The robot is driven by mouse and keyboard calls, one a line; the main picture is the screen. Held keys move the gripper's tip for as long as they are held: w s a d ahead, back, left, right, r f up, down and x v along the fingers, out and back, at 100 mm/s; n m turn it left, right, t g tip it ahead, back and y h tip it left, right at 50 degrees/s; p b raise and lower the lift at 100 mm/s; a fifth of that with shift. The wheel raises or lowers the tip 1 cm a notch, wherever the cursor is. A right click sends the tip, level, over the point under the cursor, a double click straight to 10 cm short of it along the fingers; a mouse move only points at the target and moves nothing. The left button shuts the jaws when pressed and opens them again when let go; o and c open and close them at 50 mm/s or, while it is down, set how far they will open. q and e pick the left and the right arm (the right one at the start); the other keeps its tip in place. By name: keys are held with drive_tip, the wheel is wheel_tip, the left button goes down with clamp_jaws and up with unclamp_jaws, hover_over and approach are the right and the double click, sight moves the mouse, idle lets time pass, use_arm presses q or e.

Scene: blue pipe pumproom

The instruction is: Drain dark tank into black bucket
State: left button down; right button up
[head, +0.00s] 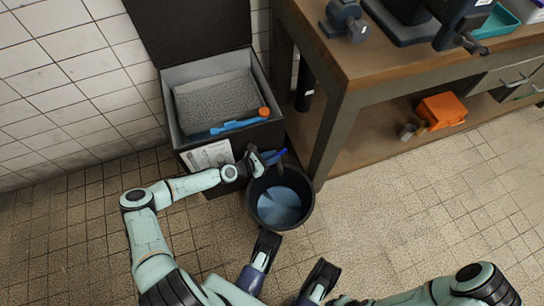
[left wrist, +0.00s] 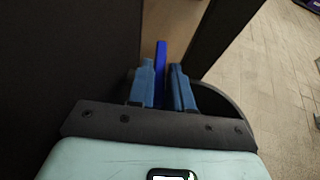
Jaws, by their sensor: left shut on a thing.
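The dark tank (head: 178,133) is an open dark box on the floor at the left back, with its lid raised. The black bucket (head: 252,208) stands on the floor at its front right corner, with bluish liquid or a bluish bottom inside. My left gripper (head: 268,158) is over the bucket's far rim, by the tank's front. It is shut on a blue handle (head: 281,153); the left wrist view shows the blue handle (left wrist: 160,60) between the fingers. The outlet below is mostly hidden. My right gripper (head: 294,262) is open and empty, in front of the bucket.
A grey rough block (head: 215,103) and a blue tool with an orange end (head: 240,124) lie in the tank. A wooden workbench (head: 345,95) stands close on the right, with an orange object (head: 442,110) on its lower shelf. The tiled floor at right is clear.

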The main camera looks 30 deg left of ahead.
use_arm(q)
drive_tip(key=shift+d, duration=0.15)
drive_tip(key=c, duration=1.1)
unclamp_jaws()
drive_tip(key=p+v, duration=0.3)
drive_tip(key=v, duration=1)
drive_tip(key=shift+r, duration=0.2)
use_arm(e)
drive_tip(key=w+r+t, duration=0.2)
drive_tip(key=w+r, duration=0.1)
drive_tip(key=w, duration=0.3)
drive_tip(key=shift+w+a+r, duration=0.35)
drive_tip(key=shift+a+r, duration=0.05)
